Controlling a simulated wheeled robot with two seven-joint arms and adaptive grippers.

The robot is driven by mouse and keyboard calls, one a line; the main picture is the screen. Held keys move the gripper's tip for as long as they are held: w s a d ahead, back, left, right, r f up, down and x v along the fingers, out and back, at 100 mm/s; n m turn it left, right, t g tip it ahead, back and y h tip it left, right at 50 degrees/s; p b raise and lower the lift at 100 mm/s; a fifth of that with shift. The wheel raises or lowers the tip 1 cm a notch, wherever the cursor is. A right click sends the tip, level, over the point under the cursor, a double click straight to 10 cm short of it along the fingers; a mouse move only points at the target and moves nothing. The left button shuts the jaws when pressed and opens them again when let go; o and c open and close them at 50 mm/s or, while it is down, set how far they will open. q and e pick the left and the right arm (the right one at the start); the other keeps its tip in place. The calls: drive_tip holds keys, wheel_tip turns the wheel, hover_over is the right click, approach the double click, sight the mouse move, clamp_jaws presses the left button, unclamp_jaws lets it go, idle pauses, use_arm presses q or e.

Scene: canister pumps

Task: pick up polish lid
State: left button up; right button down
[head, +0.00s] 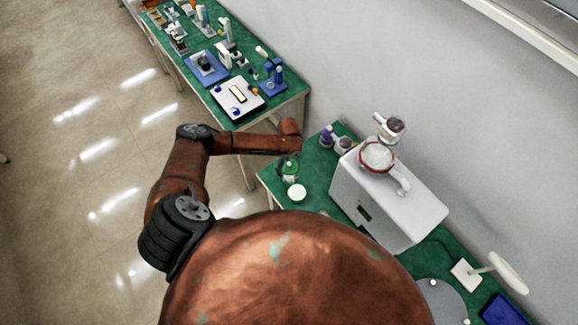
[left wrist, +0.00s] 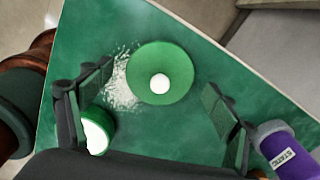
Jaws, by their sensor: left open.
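The polish lid, a green disc with a white round knob, lies on the green tabletop in the left wrist view (left wrist: 178,66), beside spilled white powder (left wrist: 122,82). It also shows small in the head view (head: 290,170). My left gripper (left wrist: 157,88) is open above it, with one finger on each side of the lid and nothing held. In the head view the gripper (head: 288,158) is small and partly merges with the lid. A green open canister with white contents (left wrist: 97,132) stands near the left finger; its white top shows in the head view (head: 296,192). My right gripper is out of view.
A purple bottle labelled STATIC (left wrist: 285,150) stands close to the right finger. A large white machine (head: 385,205) stands right of the lid on the same table. A second green table (head: 215,45) with several instruments is farther back.

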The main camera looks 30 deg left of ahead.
use_arm(q)
drive_tip(key=c, duration=1)
drive_tip(key=shift+r, duration=0.1)
drive_tip(key=shift+c, duration=0.2)
